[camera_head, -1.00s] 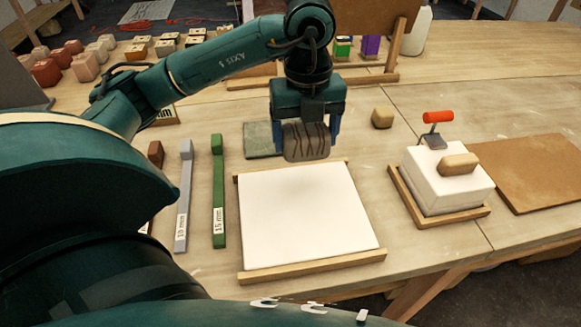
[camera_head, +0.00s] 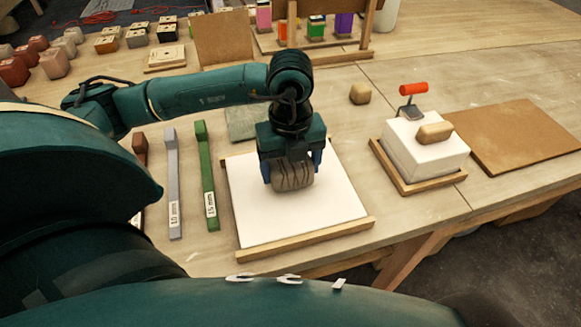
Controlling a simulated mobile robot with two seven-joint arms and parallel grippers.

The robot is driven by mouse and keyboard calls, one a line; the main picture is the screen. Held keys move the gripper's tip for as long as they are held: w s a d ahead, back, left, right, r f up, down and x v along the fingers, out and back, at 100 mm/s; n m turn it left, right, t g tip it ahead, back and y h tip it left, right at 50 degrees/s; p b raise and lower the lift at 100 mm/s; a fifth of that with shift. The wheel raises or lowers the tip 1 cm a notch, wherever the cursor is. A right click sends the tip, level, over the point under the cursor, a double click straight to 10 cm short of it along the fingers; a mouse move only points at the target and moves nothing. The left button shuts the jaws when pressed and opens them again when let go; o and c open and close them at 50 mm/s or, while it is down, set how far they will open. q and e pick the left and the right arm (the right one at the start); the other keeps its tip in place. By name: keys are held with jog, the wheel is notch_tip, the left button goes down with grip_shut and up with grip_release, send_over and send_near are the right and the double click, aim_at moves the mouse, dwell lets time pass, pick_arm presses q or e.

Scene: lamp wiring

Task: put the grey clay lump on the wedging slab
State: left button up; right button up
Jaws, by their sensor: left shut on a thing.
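The grey clay lump (camera_head: 293,177) is brownish grey with dark grooves. My left gripper (camera_head: 291,168) is shut on it, with a finger on each side. The lump is over the far middle part of the wedging slab (camera_head: 290,218), a white square slab with wooden strips along its near and far edges. I cannot tell whether the lump touches the slab or hangs just above it. My right gripper is not in view.
Left of the slab lie a green bar (camera_head: 206,180), a grey bar (camera_head: 173,190) and a brown bar.

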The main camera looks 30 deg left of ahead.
pick_arm(q)
jog(key=shift+f, duration=0.6)
jog(key=shift+f, duration=0.15)
jog(key=o, duration=1.4)
jog(key=shift+c, duration=0.2)
notch_tip(320, 180, up, 12)
jog(key=shift+r+b, duration=0.15)
jog(key=shift+b, duration=0.3)
